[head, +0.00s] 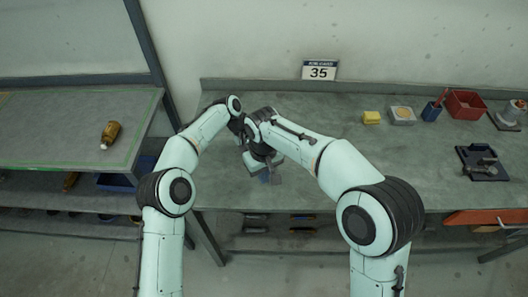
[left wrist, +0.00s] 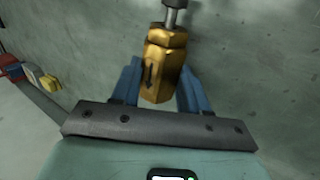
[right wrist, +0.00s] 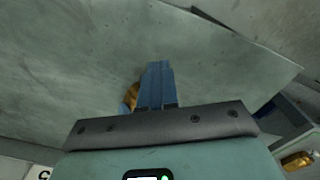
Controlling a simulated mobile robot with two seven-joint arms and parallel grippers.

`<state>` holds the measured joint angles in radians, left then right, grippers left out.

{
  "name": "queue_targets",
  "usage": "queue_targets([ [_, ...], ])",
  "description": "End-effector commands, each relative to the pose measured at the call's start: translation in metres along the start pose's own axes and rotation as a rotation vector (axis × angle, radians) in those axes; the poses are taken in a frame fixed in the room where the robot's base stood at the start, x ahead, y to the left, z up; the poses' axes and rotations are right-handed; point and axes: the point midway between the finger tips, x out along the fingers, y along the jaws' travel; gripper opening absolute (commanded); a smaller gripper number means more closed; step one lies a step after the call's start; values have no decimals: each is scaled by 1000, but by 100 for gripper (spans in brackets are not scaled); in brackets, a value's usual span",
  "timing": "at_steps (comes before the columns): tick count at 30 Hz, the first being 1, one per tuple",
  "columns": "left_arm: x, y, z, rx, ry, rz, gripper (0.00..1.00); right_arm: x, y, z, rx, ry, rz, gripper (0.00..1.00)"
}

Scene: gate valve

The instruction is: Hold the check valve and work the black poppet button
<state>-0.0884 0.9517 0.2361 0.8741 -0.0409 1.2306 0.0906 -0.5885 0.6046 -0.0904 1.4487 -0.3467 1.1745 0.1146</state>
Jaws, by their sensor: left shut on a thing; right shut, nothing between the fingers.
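The check valve (left wrist: 163,62) is a brass hexagonal body with a dark arrow mark, held between the blue fingers of my left gripper (left wrist: 157,88). A grey stem with a dark end (left wrist: 174,8) sticks out of its far end at the top edge of the left wrist view; whether this is the poppet button I cannot tell. My right gripper (right wrist: 155,68) is shut and empty, its blue fingers together. A bit of brass (right wrist: 131,96) shows beside and partly behind these fingers. In the head view my right gripper (head: 269,178) is near the bench's front edge; the right arm hides the valve.
On the bench (head: 350,150) stand a yellow block (head: 371,117), a pale box (head: 402,116), a blue cup (head: 431,112), a red bin (head: 466,104) and a dark fixture (head: 483,163). A brass bottle-shaped thing (head: 111,132) lies on the left table. The bench's middle is clear.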

Motion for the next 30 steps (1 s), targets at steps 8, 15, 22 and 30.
queue_targets([
  [8, -1, 1, 0, 1, 2, 2, 8, 41, -28, 33, -132, -67, 280, 0],
  [15, -1, 1, 0, 1, 2, 2, 8, 72, -52, 70, -396, 2, 668, 0],
  [22, -1, 1, 0, 1, 2, 2, 8, 73, -55, 68, -463, 98, 942, 0],
  [30, -1, 1, 0, 1, 2, 2, 8, 69, -52, 64, -431, 122, 1006, 0],
])
